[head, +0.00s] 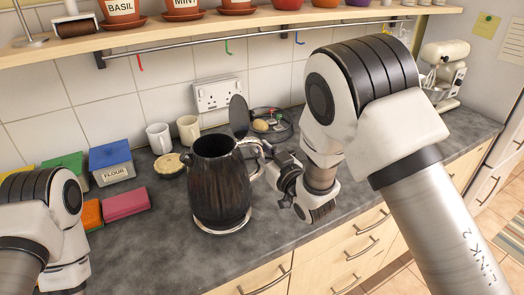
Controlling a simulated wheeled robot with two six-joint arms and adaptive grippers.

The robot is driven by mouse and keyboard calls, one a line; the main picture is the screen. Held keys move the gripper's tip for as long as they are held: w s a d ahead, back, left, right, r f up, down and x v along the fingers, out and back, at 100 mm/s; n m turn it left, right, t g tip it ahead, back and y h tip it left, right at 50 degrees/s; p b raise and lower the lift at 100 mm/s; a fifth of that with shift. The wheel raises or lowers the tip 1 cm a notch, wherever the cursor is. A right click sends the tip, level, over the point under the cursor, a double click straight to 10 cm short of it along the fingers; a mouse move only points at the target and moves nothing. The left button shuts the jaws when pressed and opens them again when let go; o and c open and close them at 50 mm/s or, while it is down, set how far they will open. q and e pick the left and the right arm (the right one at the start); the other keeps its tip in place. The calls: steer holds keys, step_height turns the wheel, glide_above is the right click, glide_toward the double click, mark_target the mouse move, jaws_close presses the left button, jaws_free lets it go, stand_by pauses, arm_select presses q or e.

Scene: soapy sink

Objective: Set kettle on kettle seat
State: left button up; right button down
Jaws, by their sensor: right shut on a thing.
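The kettle (218,185) is dark and streaked. It stands upright near the counter's front edge, its lid (239,116) raised. My right gripper (264,160) is shut on the kettle's handle (249,148), at the right side of the body. A pale round rim (222,229) shows under the kettle. It looks like the kettle seat, but the kettle covers most of it, and I cannot tell whether the kettle rests fully on it. My left arm shows at the left edge; its gripper is out of view.
Two mugs (159,138) and a pie dish (170,165) stand behind the kettle. A dark round tray (283,133) is behind my right gripper. The flour box (111,163) and a pink block (126,203) are to the left. A shelf (200,27) with pots hangs above.

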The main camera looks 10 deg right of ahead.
steer(key=shift+f+b, duration=0.95)
steer(key=shift+f, duration=0.1)
stand_by(0.5)
steer(key=c, duration=0.9)
jaws_free()
steer(key=shift+f, duration=0.15)
steer(key=shift+s, duration=0.15)
steer(key=v, duration=1.1)
steer(key=shift+s+d, duration=0.15)
steer(key=shift+s, duration=0.2)
